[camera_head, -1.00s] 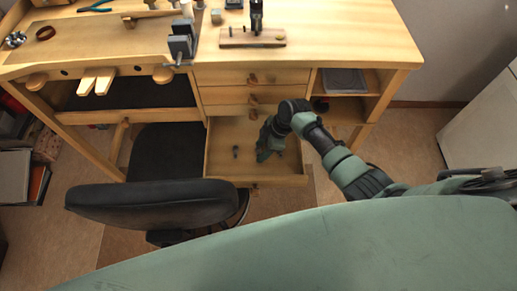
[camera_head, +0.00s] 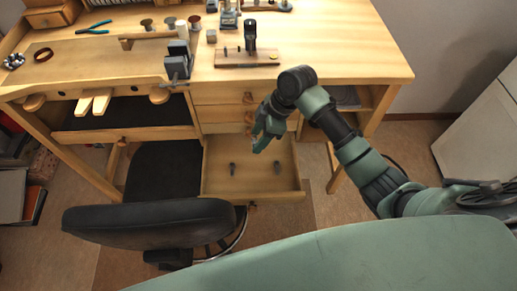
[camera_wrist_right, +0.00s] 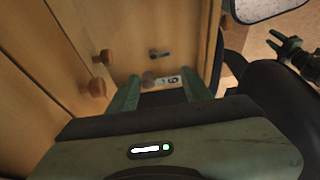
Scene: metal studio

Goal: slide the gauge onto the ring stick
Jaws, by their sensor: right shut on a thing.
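My right gripper (camera_head: 262,146) is above the back of the open drawer. The right wrist view shows its two fingers (camera_wrist_right: 160,90) around a small pale tag-like piece with a dark number, apparently the gauge (camera_wrist_right: 172,80); it is shut on this piece. The gauge is too small to make out in the head view. A dark upright piece (camera_head: 250,37) stands on a wooden block (camera_head: 238,61) on the bench; I cannot tell if it is the ring stick. My left gripper (camera_wrist_right: 285,46) appears at the right wrist view's upper right, prongs apart and apparently empty.
The open drawer (camera_head: 236,190) holds two small dark pieces (camera_head: 233,170). A black chair (camera_head: 150,222) stands in front of it, to the left. A vise (camera_head: 178,62) is on the bench left of the block. Bare bench top lies right of the block.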

